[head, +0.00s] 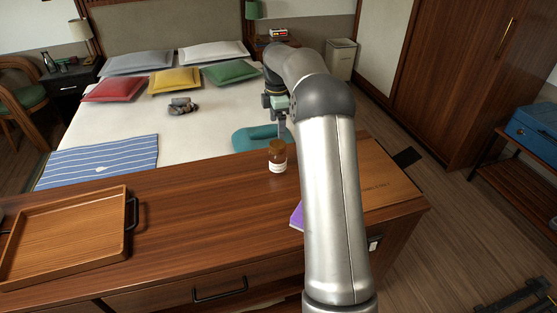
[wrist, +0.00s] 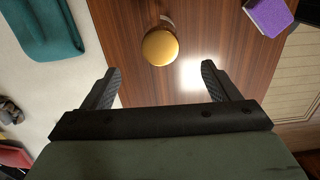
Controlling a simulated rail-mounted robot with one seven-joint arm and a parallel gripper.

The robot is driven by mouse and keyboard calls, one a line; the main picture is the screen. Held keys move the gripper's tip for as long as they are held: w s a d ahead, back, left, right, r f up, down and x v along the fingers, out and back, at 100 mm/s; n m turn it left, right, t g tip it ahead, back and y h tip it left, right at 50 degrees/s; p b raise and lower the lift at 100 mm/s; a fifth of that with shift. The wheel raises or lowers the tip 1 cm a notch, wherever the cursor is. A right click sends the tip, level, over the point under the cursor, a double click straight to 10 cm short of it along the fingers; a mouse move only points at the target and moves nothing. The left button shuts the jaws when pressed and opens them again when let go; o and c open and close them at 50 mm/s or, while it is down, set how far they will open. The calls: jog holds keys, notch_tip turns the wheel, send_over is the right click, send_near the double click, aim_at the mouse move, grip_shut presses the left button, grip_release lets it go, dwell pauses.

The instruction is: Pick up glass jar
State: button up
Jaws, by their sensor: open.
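The glass jar (head: 277,157) is brown with a white label and a lid. It stands upright on the wooden counter, near the counter's far edge, in the head view. In the wrist view its gold-coloured round lid (wrist: 160,47) shows from above, ahead of the fingers. My gripper (wrist: 162,82) is open and empty, with its two fingers apart and the jar beyond their tips. In the head view my gripper (head: 282,122) is just beyond and above the jar, partly hidden by my arm.
A purple item (wrist: 268,15) lies on the counter to the jar's right. A wooden tray (head: 68,232) with black handles is at the left. A teal item (head: 250,138) lies on the bed behind the jar. The counter between tray and jar is clear.

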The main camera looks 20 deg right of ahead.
aim_at(278, 145)
notch_tip(278, 145, down, 12)
jog(key=shift+f+p, duration=0.1)
jog(key=shift+p, duration=1.05)
jog(key=c, duration=1.2)
